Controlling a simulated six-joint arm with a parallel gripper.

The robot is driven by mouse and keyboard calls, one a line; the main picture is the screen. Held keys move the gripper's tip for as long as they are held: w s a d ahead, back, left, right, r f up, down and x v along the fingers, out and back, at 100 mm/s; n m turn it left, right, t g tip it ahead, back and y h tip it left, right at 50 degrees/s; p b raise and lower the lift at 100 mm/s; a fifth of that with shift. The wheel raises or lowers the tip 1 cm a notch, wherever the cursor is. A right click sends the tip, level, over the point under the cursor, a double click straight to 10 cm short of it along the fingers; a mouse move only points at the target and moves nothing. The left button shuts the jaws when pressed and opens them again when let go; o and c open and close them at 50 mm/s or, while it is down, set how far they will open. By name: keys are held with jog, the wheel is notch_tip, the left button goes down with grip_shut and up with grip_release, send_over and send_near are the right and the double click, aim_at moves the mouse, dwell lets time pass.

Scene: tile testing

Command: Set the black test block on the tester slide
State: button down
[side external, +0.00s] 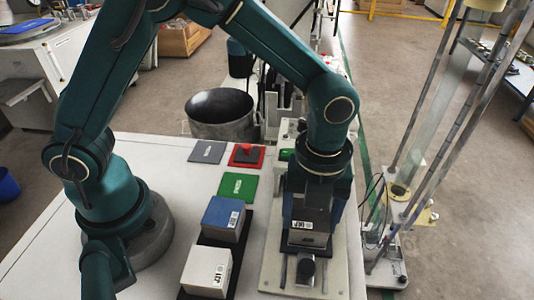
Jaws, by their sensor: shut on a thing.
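My gripper (310,212) points down over the tester at the right of the white table. It is shut on the black test block (309,240), which has a white label on its front. The block is low over the tester slide (290,270), a pale bed with metal rails and a dark knob at its near end. I cannot tell whether the block touches the slide, as the block and gripper hide the part beneath and behind them.
A blue block (223,218) and a white block (207,270) stand on a black strip left of the tester. Green (238,187), red (246,154) and grey (208,152) pads lie farther back. A metal drum (220,112) stands behind; a tall metal-framed column (440,130) is at right.

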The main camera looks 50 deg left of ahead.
jog(key=shift+f, duration=0.2)
grip_release()
jog(key=shift+r, duration=0.1)
jog(key=shift+r, duration=2.9)
